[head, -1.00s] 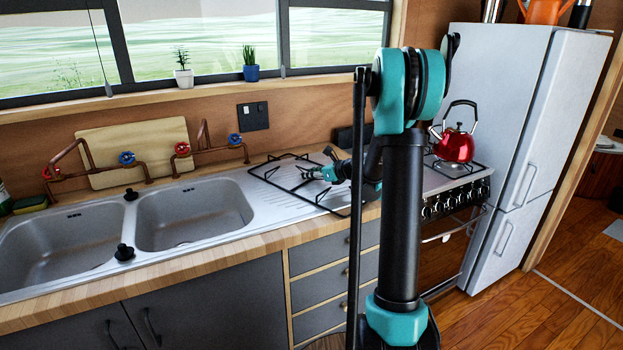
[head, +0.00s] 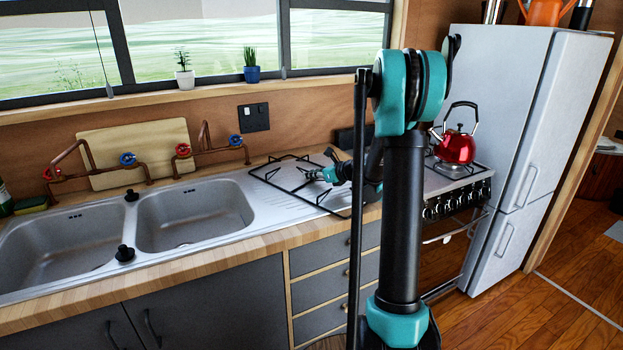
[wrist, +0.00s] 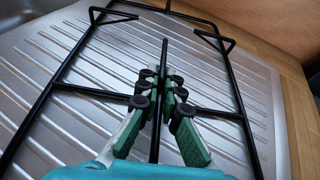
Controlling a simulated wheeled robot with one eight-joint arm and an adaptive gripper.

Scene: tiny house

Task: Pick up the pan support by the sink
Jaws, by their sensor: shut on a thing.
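The pan support (head: 291,192) is a black wire frame over the ribbed drainboard, to the right of the sink (head: 195,215). My gripper (head: 312,174) is at its middle in the head view. In the wrist view, my gripper (wrist: 164,84) is shut on the central bar of the pan support (wrist: 241,103), with a finger on each side. The drainboard (wrist: 50,60) shows beneath the frame. I cannot tell whether the support touches it or is slightly raised. My arm hides part of the right end in the head view.
Copper taps (head: 128,160) stand behind the sink. A red kettle (head: 456,147) is on the stove (head: 455,181) to the right, beside a tall fridge (head: 520,130). A wooden counter edge (head: 200,262) runs along the front. Potted plants (head: 251,73) stand on the windowsill.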

